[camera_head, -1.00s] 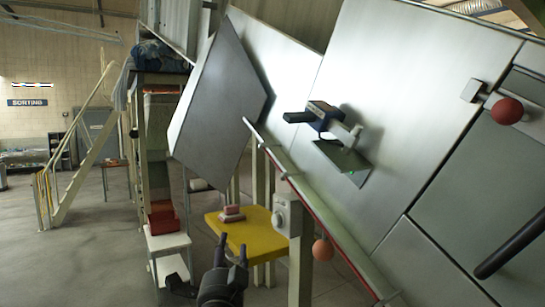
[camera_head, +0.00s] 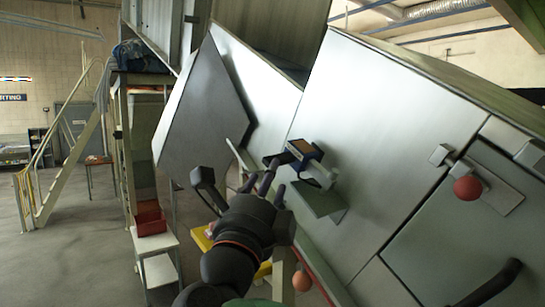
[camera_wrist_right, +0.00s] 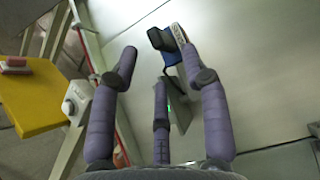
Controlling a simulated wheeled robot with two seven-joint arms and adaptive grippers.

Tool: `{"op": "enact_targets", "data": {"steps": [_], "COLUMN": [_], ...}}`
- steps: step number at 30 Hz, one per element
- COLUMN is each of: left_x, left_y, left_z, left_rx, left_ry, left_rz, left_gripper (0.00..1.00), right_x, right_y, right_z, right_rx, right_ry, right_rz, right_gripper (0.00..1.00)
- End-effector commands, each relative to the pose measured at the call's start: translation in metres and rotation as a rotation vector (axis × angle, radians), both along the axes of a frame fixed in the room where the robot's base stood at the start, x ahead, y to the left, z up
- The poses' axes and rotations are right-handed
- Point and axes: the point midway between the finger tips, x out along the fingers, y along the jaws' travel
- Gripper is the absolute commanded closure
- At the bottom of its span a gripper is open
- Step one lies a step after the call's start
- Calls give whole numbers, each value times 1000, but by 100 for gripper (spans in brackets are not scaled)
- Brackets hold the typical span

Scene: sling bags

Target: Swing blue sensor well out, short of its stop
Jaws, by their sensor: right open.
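The blue sensor (camera_head: 304,150) is a small blue block with a black end and a pale mounting arm, standing out from the large grey metal panel. A greenish glass plate (camera_head: 318,198) sits just below it. My right gripper (camera_head: 238,182) is open and empty, its fingers spread just left of the sensor's black end; contact cannot be told in the head view. In the right wrist view the blue sensor (camera_wrist_right: 172,54) appears beyond the fingertips of my right gripper (camera_wrist_right: 160,62), nearer the right finger. The middle finger partly covers the glass plate. My left gripper is not in view.
A red ball knob (camera_head: 467,188) and a black handle (camera_head: 488,285) stick out of the panel at right. An orange ball (camera_head: 301,281) is low by the rail. A yellow table (camera_wrist_right: 30,95) lies left in the wrist view. A red bin (camera_head: 150,221) stands on a white stand.

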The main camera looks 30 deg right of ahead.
Motion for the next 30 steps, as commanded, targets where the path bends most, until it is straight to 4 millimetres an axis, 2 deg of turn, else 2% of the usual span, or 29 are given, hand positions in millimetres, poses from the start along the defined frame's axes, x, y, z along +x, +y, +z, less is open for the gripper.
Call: {"op": "enact_targets", "data": {"steps": [3,9,15,23,25,28,29,30], "left_x": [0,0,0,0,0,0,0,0], "left_y": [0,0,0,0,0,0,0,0], "left_z": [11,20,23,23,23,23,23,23], "left_rx": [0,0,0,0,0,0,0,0], "left_ry": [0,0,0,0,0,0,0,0], "left_rz": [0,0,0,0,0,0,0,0], "left_gripper": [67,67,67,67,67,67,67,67], "right_x": [14,31,39,39,39,39,39,39], "right_y": [-15,-31,-38,-38,-38,-38,-38,-38], "right_z": [10,18,21,21,21,21,20,20], "right_rx": [0,-1,0,-1,-1,-1,-1,-1], "right_ry": [2,1,0,0,0,0,0,0], "right_rz": [-5,-3,0,2,2,2,2,2], "right_gripper": [54,54,54,54,68,96,100,100]}}
